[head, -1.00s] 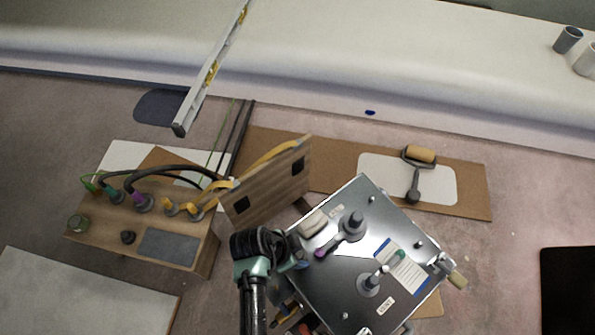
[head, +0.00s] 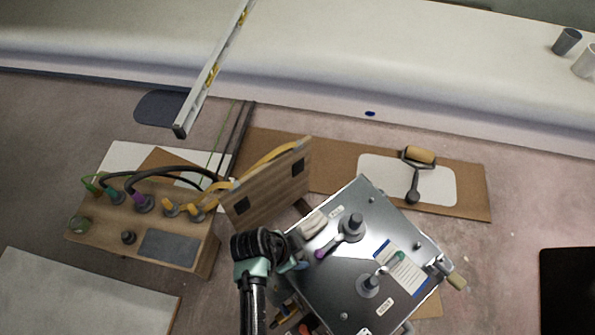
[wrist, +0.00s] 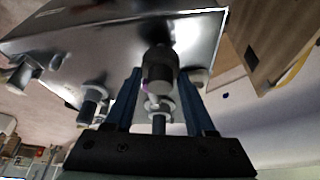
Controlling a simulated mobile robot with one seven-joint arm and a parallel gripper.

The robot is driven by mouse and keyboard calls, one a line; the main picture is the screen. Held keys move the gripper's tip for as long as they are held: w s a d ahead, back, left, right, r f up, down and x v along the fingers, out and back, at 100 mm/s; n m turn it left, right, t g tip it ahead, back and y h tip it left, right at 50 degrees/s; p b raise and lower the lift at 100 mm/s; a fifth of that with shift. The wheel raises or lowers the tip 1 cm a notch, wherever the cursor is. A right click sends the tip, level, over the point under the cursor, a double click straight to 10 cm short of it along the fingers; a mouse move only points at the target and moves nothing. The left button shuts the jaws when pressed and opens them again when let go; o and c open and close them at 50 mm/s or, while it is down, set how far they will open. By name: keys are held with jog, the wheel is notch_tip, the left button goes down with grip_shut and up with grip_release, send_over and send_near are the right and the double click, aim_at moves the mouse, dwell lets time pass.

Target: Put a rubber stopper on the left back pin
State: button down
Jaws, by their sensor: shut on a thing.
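My gripper (head: 296,263) is at the left edge of the shiny metal plate (head: 330,272), with its fingertips partly hidden by my wrist in the head view. In the wrist view, its two blue fingers (wrist: 160,76) are shut around a dark grey cylinder (wrist: 158,66), which looks like the rubber stopper. The head view does not show this stopper clearly. Small pins stand near the plate's corners: one at the back (head: 364,180), one at the right (head: 417,245) and one at the front (head: 343,316). The left corner is partly covered by my gripper.
The plate carries a post with a purple-tipped lever (head: 353,226) and a post with a green-tipped lever (head: 368,285). A pale block (head: 313,223) lies near its left edge. A wooden panel (head: 268,187) stands close behind my gripper. A wooden box with cables (head: 200,247) stands left.

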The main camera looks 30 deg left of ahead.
jog(key=shift+f, duration=0.2)
jog(key=shift+f+b, duration=0.5)
jog(key=shift+f, duration=0.25)
dwell(0.4)
jog(key=shift+f+b, duration=0.35)
jog(key=shift+b, duration=0.1)
grip_release()
dwell(0.4)
notch_tip(320, 180, up, 8)
jog(key=p, duration=0.8)
jog(key=shift+r, duration=0.25)
